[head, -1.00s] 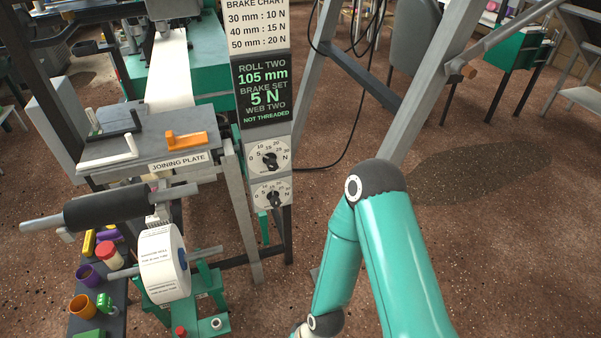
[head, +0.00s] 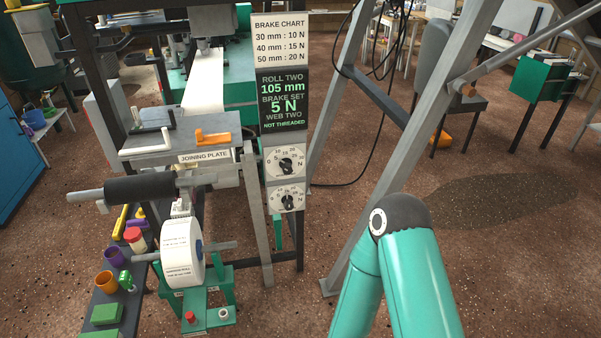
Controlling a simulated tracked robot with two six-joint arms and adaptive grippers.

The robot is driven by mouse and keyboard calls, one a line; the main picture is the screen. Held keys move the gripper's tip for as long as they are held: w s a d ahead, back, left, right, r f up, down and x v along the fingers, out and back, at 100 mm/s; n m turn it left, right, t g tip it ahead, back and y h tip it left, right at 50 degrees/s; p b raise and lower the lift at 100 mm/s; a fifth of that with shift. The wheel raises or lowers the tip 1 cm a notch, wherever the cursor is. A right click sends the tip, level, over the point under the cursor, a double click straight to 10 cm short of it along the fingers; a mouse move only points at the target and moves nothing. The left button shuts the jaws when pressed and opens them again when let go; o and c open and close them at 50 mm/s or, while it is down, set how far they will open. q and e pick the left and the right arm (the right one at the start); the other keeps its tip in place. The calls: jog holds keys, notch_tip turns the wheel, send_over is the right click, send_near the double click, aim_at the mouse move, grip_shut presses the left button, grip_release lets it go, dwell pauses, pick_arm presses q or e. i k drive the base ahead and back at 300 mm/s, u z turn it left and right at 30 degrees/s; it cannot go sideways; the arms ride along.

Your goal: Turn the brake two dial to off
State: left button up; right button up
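Two white round dials with black knobs and number scales sit one above the other on the grey panel under the display. The upper dial (head: 286,161) and the lower dial (head: 286,198) are both marked N; no brake number is readable on either, and the exact knob settings are too small to tell. The display (head: 284,98) reads ROLL TWO 105 mm, BRAKE SET 5 N, WEB TWO NOT THREADED. My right arm's teal links show at the lower right, apart from the dials. Neither gripper is in view.
The joining plate (head: 173,141) with an orange lever (head: 213,137) is left of the dials. Below it are a black roller (head: 153,188) and a white label roll (head: 182,254). A slanted grey post (head: 410,150) stands right of the panel. Open floor (head: 510,270) lies further right.

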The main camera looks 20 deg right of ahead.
aim_at(287, 169)
jog(key=u, duration=0.1)
jog(key=i, duration=0.95)
jog(key=z, duration=0.05)
